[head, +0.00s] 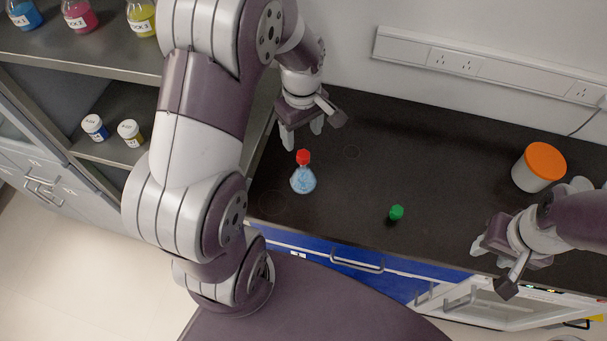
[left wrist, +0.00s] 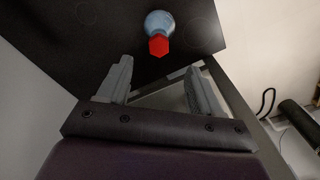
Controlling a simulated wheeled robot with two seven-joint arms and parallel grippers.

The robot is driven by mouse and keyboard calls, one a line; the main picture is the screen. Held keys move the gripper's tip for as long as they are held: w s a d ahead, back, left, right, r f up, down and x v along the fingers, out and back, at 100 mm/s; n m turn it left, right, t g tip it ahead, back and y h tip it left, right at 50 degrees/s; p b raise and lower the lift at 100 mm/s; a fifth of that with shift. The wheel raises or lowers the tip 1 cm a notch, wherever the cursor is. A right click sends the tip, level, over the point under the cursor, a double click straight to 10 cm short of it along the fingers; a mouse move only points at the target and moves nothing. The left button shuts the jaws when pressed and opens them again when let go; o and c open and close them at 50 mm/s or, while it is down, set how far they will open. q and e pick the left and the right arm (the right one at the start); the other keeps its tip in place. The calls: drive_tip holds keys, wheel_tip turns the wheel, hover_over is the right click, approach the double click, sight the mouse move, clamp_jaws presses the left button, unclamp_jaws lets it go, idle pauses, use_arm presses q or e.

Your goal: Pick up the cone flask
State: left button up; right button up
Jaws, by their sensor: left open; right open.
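The cone flask (head: 303,180) stands upright on the dark bench top near its left end. It has light blue contents and a red cap. In the left wrist view the flask (left wrist: 157,22) is beyond the fingertips, with its red cap towards me. My left gripper (head: 302,138) is open and empty, behind and above the flask in the head view, apart from it. It also shows in the left wrist view (left wrist: 160,80). My right gripper (head: 492,252) is at the bench's front right, far from the flask; its fingers are partly hidden by its own body.
A small green cap-like thing (head: 396,213) is on the bench right of the flask. A white tub with an orange lid (head: 541,164) stands at the right. Shelves at the left hold bottles (head: 80,15) and small jars (head: 130,133).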

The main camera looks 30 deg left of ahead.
sight(303, 162)
use_arm(q)
wheel_tip(303, 162, down, 12)
drive_tip(key=p, duration=0.2)
drive_tip(key=shift+d+r+p, duration=0.15)
drive_tip(key=shift+r+p, duration=0.1)
drive_tip(key=shift+p, duration=0.05)
drive_tip(key=shift+f, duration=0.25)
clamp_jaws()
